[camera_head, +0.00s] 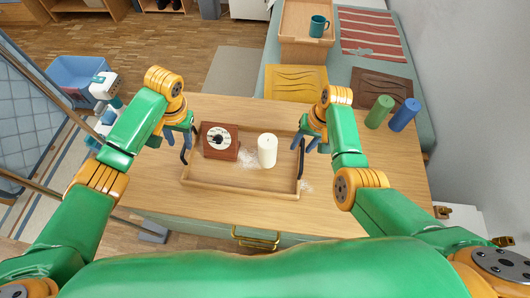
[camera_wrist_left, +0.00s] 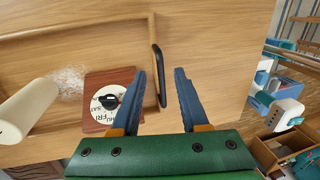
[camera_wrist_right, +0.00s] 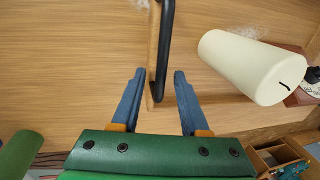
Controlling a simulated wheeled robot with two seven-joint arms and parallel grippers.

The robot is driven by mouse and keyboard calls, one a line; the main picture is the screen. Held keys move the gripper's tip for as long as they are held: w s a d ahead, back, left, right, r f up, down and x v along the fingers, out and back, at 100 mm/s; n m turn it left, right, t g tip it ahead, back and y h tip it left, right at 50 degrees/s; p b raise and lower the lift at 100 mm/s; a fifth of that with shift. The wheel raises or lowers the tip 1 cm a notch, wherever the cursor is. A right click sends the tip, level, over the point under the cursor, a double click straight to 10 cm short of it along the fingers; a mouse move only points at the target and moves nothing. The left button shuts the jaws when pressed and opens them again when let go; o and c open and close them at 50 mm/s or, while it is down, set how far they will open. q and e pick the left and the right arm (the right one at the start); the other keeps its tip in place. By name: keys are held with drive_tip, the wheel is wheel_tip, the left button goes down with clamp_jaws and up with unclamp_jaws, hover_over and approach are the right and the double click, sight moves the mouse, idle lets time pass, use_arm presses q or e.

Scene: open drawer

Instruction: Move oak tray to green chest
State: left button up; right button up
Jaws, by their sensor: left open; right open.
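A shallow wooden tray (camera_head: 238,187) with black end handles lies on the wooden top of a chest (camera_head: 330,215) whose front looks pale green. It holds a white candle (camera_head: 267,150) and a brown dial calendar (camera_head: 221,142). My left gripper (camera_head: 180,138) is open at the tray's left end; in the left wrist view the black handle (camera_wrist_left: 158,75) lies between its fingers. My right gripper (camera_head: 305,142) is open at the right end; in the right wrist view that handle (camera_wrist_right: 166,48) and the tray wall lie between its fingertips. Neither gripper is closed on a handle.
Green (camera_head: 379,111) and blue (camera_head: 404,114) cylinders stand at the back right of the top. Behind is a bench (camera_head: 355,68) with cushions and another wooden tray (camera_head: 292,30) holding a teal mug (camera_head: 319,26). White powder lies around the candle.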

drive_tip(key=shift+d+r, duration=0.1)
drive_tip(key=shift+r, duration=0.3)
use_arm(q)
drive_tip(key=r, duration=0.2)
drive_tip(key=d+r, duration=0.1)
drive_tip(key=r, duration=0.2)
drive_tip(key=shift+s, duration=0.1)
use_arm(e)
wheel_tip(320, 180, up, 11)
drive_tip(key=d, duration=0.2)
drive_tip(key=shift+s, duration=0.25)
use_arm(q)
drive_tip(key=shift+f, duration=0.1)
use_arm(e)
drive_tip(key=shift+d, duration=0.1)
